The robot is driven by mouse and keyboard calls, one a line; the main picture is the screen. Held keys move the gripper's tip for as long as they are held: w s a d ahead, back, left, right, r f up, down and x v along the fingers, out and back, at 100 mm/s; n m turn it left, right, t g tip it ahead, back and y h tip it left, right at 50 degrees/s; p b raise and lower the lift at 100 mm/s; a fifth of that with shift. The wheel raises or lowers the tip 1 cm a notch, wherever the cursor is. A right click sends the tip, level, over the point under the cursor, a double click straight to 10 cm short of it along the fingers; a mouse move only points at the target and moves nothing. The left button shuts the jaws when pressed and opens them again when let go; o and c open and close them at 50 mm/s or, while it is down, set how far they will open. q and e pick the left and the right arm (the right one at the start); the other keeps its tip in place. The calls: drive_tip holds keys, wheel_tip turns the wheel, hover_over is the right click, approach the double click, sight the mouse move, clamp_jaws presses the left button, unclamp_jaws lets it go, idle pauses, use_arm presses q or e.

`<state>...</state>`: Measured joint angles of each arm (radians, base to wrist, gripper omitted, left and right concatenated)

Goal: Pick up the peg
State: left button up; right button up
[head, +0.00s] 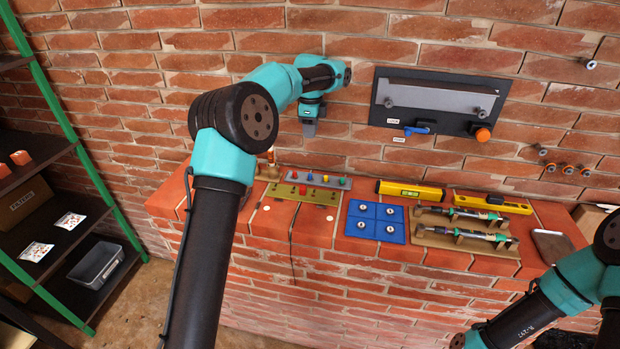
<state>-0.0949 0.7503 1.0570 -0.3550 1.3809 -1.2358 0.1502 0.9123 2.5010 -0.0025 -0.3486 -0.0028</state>
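I cannot tell for sure which thing is the peg. Small coloured knobs or pegs stand on a grey strip (336,181) and an olive board (290,189) on the brick ledge. My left gripper (309,130) hangs in front of the brick wall, above and behind these boards in the picture, apart from them. Its grey fingers look close together, but I cannot tell whether they are open. I see nothing held in it. My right arm comes in at the lower right; its gripper is outside the picture.
A dark wall panel (380,103) has a grey bar, a blue handle and an orange knob. On the ledge are a blue tray (358,233), yellow levels (385,187) and a wooden rack (436,240) with two tools. Shelving (78,185) stands left.

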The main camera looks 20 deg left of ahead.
use_arm(q)
hover_over(310, 174)
wheel_tip(310, 174, down, 12)
drive_tip(key=shift+d+f, duration=0.1)
idle(0.6)
drive_tip(key=shift+f, duration=2.6)
drive_tip(key=shift+c, duration=0.3)
clamp_jaws()
